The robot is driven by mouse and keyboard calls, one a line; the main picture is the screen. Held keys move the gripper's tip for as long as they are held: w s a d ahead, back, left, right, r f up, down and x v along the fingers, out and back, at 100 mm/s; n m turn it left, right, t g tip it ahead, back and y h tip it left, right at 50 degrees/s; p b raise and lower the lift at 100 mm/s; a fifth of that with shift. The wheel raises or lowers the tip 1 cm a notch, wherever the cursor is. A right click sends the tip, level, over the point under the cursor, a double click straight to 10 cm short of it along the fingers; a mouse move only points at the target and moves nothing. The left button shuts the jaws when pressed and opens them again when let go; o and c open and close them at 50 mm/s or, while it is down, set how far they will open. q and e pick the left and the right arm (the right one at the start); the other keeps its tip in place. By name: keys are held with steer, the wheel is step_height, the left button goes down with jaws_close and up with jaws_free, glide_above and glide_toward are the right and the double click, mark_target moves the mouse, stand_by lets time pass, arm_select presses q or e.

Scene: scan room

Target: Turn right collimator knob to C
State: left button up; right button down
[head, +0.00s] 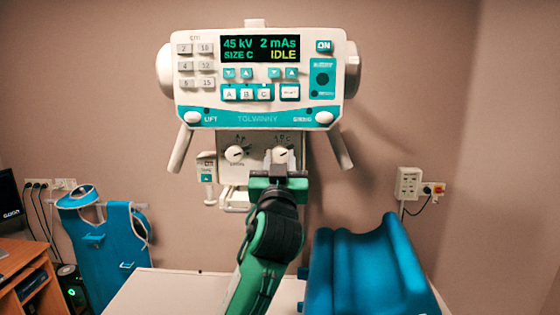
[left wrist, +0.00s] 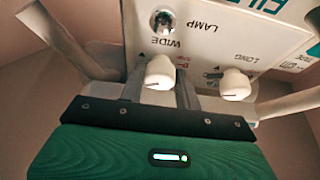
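The right collimator knob (head: 281,155) is a white dial under small letters on the grey collimator box (head: 258,142), below the control panel. The left knob (head: 234,154) is beside it. My left gripper (head: 280,163) is right in front of the right knob, its fingers seeming apart at the knob's sides. Contact is too small to tell. The left wrist view shows both white knobs close beyond my fingers (left wrist: 187,96), one knob (left wrist: 160,72) near the fingertips and another (left wrist: 236,84) to the right. The right knob's pointer setting is unclear. My right gripper is not in view.
The control panel (head: 258,108) above reads SIZE C and IDLE; its two slanted handles hang at either side. A white table (head: 160,292) is below, with a blue cushion (head: 362,265) at right. A blue apron (head: 105,238) hangs at left.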

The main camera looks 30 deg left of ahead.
arm_select(q)
steer(key=shift+f+n+g+y+b, duration=0.2)
steer(key=shift+n+g+y+b, duration=0.1)
steer(key=shift+n+b, duration=0.5)
steer(key=n+g+y+b, duration=0.1)
steer(key=n+b, duration=0.2)
steer(key=shift+w+d+b, duration=0.1)
steer(key=shift+d+b, duration=0.05)
steer(key=shift+b, duration=0.2)
steer(key=n+g+y+b, duration=0.1)
steer(key=n+b, duration=0.1)
steer(key=shift+n, duration=0.3)
steer(key=shift+r+n+g+y+b, duration=0.15)
steer(key=shift+n+g+y+b, duration=0.25)
steer(key=shift+n, duration=0.3)
steer(key=o, duration=1)
steer(key=shift+r, duration=0.1)
